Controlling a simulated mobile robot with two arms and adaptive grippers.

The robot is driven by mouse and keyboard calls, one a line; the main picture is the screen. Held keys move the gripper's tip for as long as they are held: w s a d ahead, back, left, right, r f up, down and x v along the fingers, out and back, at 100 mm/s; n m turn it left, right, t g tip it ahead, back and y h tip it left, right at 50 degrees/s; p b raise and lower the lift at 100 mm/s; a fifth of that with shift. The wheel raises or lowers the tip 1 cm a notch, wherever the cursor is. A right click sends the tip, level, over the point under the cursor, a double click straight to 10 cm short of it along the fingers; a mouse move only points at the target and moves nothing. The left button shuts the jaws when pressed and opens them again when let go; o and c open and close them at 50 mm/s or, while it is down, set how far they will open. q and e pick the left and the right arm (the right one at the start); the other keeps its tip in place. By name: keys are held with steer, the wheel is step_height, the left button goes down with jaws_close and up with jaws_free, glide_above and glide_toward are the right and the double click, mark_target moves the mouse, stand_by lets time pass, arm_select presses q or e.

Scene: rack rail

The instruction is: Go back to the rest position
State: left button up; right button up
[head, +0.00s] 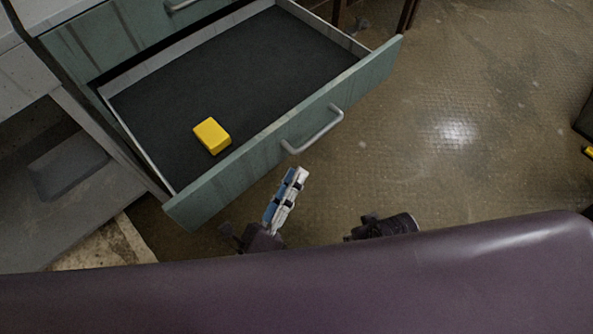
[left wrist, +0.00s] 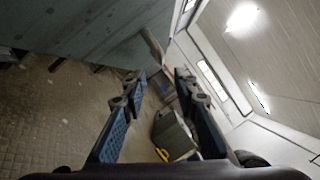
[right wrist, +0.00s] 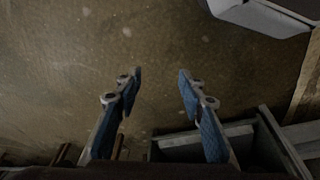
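My left gripper (head: 297,174) is in front of the open drawer in the head view, below its handle and apart from it. Its blue-padded fingers overlap from this angle. In the left wrist view the two fingers (left wrist: 160,76) stand apart with nothing between them. My right gripper (right wrist: 160,74) shows in the right wrist view with its fingers apart and empty, over the brown floor. In the head view a dark part right of the left gripper may belong to my right arm; its fingers cannot be made out there.
A green-fronted drawer (head: 345,92) is pulled out, with a yellow block (head: 211,135) lying inside near its front. The drawer handle (head: 315,132) sticks out toward the grippers. The floor (head: 470,140) to the right is mostly clear. A grey container (left wrist: 174,134) shows in the left wrist view.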

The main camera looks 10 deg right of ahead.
stand_by(0.4)
